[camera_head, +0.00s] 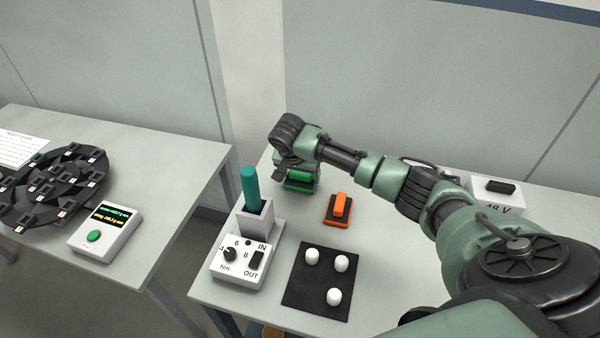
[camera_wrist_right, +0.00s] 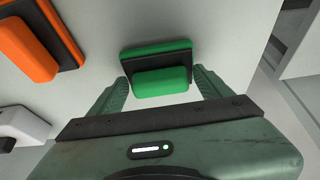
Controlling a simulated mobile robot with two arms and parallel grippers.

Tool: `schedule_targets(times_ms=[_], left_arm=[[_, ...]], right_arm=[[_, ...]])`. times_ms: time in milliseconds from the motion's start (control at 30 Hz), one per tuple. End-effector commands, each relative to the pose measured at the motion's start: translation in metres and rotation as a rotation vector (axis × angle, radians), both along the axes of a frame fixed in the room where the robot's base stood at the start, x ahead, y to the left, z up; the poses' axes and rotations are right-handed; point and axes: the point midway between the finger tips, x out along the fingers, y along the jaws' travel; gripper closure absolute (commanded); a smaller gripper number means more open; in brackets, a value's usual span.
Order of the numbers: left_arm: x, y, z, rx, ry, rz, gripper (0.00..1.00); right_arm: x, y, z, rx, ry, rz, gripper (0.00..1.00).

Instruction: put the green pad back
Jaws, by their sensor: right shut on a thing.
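The green pad (camera_head: 299,179) is at the far end of the right table, partly hidden by my right gripper (camera_head: 292,176). In the right wrist view the green pad (camera_wrist_right: 158,82) shows as a raised green block on a dark base with a green border, between the two fingers. My right gripper (camera_wrist_right: 160,88) is shut on the block. I cannot tell whether the base touches the table. My left gripper is not in view.
An orange pad (camera_head: 338,209) lies right of the green pad. A holder with a teal-handled tool (camera_head: 250,188), a white control box (camera_head: 240,262) and a black mat (camera_head: 318,282) with white knobs stand nearer. A gap separates the left table (camera_head: 170,190).

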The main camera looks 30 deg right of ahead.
Motion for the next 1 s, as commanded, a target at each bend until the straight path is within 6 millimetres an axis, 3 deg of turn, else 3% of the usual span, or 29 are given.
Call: schedule_targets(times_ms=[367,400,433,767,1000], left_arm=[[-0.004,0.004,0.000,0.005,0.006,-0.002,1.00],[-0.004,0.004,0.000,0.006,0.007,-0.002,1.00],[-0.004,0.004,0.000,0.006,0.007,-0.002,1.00],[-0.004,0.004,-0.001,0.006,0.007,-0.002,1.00],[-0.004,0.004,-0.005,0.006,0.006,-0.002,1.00]], right_arm=[[0.000,0.000,-0.004,0.000,0.000,0.000,0.61],[0.000,0.000,-0.004,0.000,0.000,0.001,0.10],[0.000,0.000,-0.004,0.000,0.000,0.001,0.01],[0.000,0.001,0.002,0.000,-0.002,0.002,0.00],[-0.009,0.014,0.039,0.002,-0.005,0.004,0.00]])
